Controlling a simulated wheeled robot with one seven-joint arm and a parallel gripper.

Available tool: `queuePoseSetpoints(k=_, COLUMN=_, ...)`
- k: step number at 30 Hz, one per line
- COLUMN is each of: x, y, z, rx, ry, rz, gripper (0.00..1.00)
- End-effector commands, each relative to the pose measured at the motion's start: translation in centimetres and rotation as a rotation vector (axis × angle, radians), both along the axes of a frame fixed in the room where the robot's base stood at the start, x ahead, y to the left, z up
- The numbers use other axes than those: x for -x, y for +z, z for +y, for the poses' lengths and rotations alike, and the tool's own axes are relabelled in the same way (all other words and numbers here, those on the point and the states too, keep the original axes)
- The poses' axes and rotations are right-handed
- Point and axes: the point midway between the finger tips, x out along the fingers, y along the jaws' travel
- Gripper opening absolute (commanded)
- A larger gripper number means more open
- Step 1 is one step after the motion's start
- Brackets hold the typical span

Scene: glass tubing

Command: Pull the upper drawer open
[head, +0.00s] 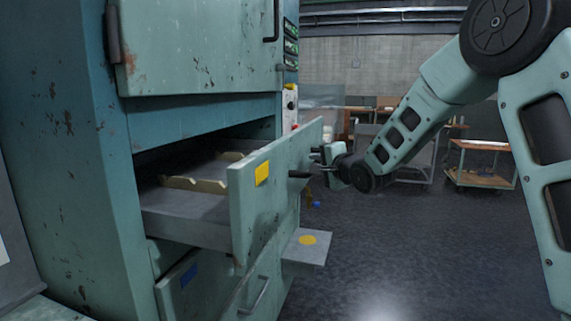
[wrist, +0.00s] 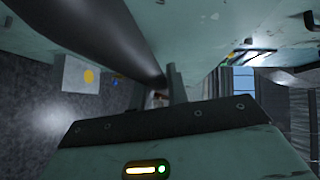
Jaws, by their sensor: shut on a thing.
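The upper drawer (head: 240,205) of the teal cabinet stands pulled well out, with a yellow label (head: 262,173) on its front. Inside it lie pale notched holders (head: 193,184). My gripper (head: 318,160) is at the far part of the drawer front and is shut on its dark bar handle (head: 299,174). In the wrist view the handle (wrist: 130,40) runs close up as a thick dark bar, with a finger (wrist: 175,84) beside it. The exact grip on the bar is partly hidden.
A grey plate (head: 306,246) with a yellow dot juts out low beside the cabinet. A cart (head: 480,165) stands at the back right. The floor (head: 400,245) in front is clear.

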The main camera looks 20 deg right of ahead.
Motion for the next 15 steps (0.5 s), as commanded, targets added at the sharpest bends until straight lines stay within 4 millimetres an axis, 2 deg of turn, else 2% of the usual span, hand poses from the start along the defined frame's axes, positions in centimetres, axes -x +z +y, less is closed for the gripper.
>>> queuePoseSetpoints(k=1, x=1.0, y=0.2, z=-2.1, rx=0.000, ry=-0.010, rz=0.007, gripper=0.00)
queuePoseSetpoints(k=3, x=2.4, y=0.3, z=-4.1, rx=0.000, ry=-0.010, rz=0.008, gripper=0.00)
queuePoseSetpoints(k=15, x=10.6, y=0.5, z=-15.3, rx=-0.005, ry=-0.008, rz=0.010, gripper=0.00)
